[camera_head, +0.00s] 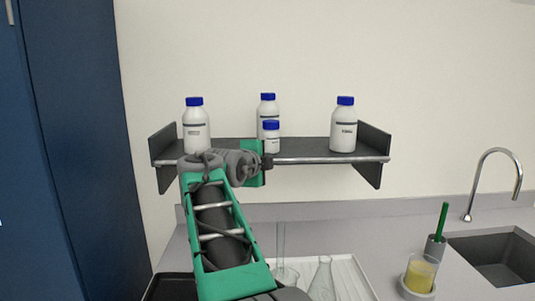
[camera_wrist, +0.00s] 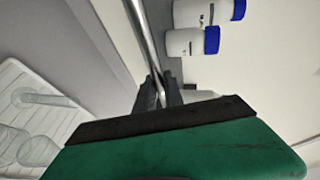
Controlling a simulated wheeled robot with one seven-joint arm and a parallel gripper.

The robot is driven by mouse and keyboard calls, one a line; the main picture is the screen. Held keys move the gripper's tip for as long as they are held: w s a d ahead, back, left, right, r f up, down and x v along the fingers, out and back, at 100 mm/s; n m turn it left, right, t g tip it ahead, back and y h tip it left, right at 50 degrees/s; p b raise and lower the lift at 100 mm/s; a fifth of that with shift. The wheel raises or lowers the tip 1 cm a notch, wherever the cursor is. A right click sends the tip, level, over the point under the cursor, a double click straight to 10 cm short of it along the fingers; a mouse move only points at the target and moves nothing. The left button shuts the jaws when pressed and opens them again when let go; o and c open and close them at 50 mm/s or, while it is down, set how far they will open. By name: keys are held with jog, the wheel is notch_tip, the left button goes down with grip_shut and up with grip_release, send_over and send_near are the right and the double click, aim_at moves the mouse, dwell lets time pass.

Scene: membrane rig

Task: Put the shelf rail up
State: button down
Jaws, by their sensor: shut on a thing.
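The shelf rail (camera_head: 330,160) is a thin metal rod along the front of the dark wall shelf (camera_head: 305,148). It appears level with the front edge of the board, low in front of the bottles. My gripper (camera_head: 266,162) is at the rail, left of its middle, and shut on it. In the wrist view the rail (camera_wrist: 146,38) runs down between the dark fingertips of my gripper (camera_wrist: 160,92). My arm hides part of the rail's left portion in the head view.
Several white bottles with blue caps stand on the shelf, including a small one (camera_head: 271,138) close behind my gripper and a larger one (camera_head: 343,128) at right. Below are glassware on a white tray (camera_head: 352,272), a beaker of yellow liquid (camera_head: 420,275) and a sink (camera_head: 500,262).

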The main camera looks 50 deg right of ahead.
jog(key=p, duration=0.1)
jog(key=r+y+p, duration=0.1)
jog(key=r+p, duration=0.1)
jog(key=shift+w+d+r+n+g+y+p, duration=0.2)
jog(key=shift+w+n+g+y+p, duration=0.1)
jog(key=shift+g+p, duration=0.1)
jog(key=g+y+p, duration=0.1)
jog(key=p, duration=0.2)
jog(key=d+n+g+y+p, duration=0.1)
jog(key=p, duration=0.3)
jog(key=w+g+y+p, duration=0.1)
jog(key=y+p, duration=0.1)
jog(key=p, duration=0.1)
jog(key=shift+w+d+r+p, duration=0.1)
jog(key=shift+d+r+p, duration=0.05)
jog(key=shift+d+p, duration=0.2)
jog(key=shift+y, duration=0.3)
